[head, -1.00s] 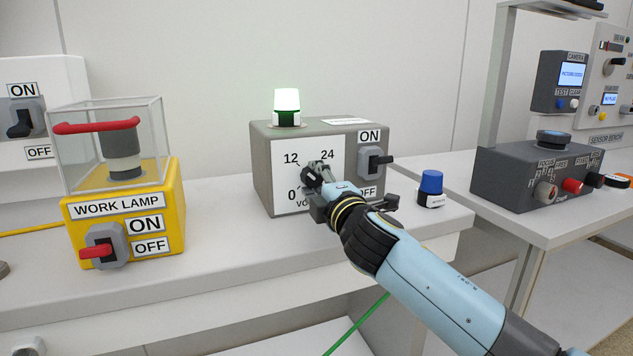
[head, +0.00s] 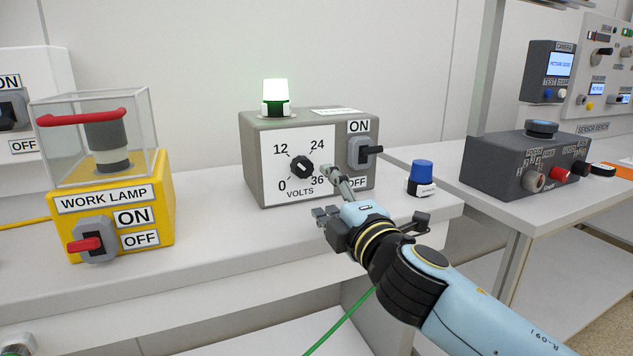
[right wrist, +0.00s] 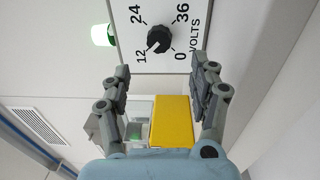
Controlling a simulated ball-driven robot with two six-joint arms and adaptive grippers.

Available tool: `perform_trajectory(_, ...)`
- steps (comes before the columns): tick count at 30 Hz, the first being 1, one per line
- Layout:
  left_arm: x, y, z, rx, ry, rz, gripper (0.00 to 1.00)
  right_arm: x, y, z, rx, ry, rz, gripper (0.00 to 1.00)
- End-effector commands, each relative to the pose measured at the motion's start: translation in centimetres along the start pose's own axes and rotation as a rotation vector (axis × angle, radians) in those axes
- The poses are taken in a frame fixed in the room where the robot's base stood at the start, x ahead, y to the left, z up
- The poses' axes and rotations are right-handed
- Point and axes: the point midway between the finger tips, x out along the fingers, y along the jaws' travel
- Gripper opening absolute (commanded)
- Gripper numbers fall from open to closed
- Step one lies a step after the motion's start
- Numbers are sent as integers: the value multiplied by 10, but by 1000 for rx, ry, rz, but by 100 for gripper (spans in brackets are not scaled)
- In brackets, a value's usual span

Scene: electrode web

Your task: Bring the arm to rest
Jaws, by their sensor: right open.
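My right gripper (head: 327,193) is open and empty in front of the lower right of the grey voltage box (head: 248,163). In the right wrist view its two fingers (right wrist: 161,72) stand apart, with nothing between them. The black knob (head: 301,167) on the white volts panel is clear of the fingers. In the right wrist view the knob (right wrist: 160,38) has a white mark that appears to point toward 12. A green lamp (head: 276,97) glows on the box. My left gripper is not in view.
The box's switch (head: 365,151) and a blue-capped item (head: 421,178) are close to my right gripper. The yellow work lamp box (head: 118,222) with its clear cover stands left. A dark box (head: 520,168) stands on the right table. The bench front is clear.

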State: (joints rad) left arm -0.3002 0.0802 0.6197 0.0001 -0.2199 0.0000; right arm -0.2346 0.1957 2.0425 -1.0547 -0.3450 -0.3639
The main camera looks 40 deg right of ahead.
Motion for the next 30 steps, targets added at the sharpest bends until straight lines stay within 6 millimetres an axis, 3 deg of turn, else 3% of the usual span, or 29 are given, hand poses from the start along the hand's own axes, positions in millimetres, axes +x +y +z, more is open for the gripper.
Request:
perform_trajectory(6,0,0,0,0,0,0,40,-20,0,0,-1,0,-1,61)
perform_trajectory(23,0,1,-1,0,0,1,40,-20,0,0,2,-2,-1,61)
perform_trajectory(27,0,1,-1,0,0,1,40,-30,-8,16,119,-83,-59,61)
perform_trajectory(30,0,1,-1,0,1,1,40,-56,-32,40,342,-239,-193,61)
